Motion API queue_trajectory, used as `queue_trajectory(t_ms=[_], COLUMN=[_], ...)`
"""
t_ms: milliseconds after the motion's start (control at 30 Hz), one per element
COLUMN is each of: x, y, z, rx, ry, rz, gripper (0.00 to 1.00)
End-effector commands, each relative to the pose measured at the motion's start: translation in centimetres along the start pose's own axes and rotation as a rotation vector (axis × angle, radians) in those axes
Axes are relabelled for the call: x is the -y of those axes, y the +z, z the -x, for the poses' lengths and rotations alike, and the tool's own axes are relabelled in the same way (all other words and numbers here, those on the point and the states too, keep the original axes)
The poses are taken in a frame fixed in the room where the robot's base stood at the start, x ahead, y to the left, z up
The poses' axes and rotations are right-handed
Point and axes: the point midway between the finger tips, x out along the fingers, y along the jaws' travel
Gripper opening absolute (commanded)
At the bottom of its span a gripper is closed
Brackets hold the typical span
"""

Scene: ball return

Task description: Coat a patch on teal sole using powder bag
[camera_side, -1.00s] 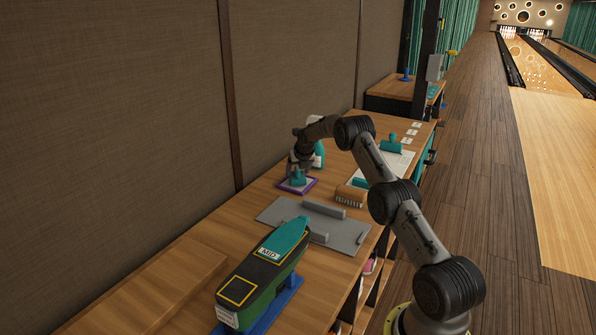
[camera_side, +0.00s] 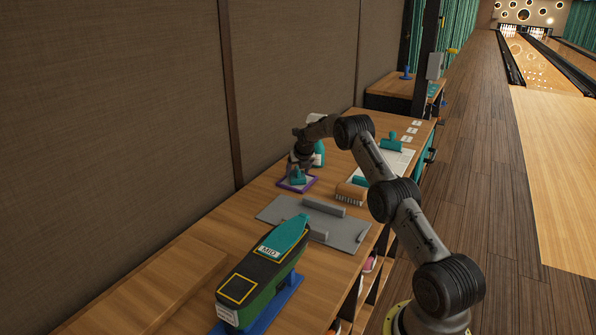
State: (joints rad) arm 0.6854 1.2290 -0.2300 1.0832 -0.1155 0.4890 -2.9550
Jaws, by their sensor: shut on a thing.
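The shoe (camera_side: 262,266) lies sole up on a blue stand (camera_side: 285,300) at the front of the bench. Its sole has a teal front part (camera_side: 287,236), a MID label and a yellow-outlined square on a dark area. My gripper (camera_side: 299,172) is farther back, pointing down over a purple-rimmed tray (camera_side: 314,182). It is shut on a small teal thing (camera_side: 298,178), likely the powder bag, which is at the tray. The fingertips are small and partly hidden, and I cannot tell whether the bag touches the tray.
A grey mat (camera_side: 342,234) with grey blocks lies between tray and shoe. A brush (camera_side: 351,193) sits right of the tray. A teal-handled thing (camera_side: 391,142) stands on a white sheet behind my arm. A white and teal bottle (camera_side: 318,152) stands behind the gripper.

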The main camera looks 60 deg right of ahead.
Motion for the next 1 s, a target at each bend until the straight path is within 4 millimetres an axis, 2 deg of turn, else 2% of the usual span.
queue_trajectory(t_ms=[267, 1000], x=[0.0, 0.0], y=[-0.1, 3.0], z=[0.1, 4.7], rx=[-0.005, 0.0], ry=[0.0, 0.0], rz=[0.0, 0.0], gripper=[0.33, 0.32])
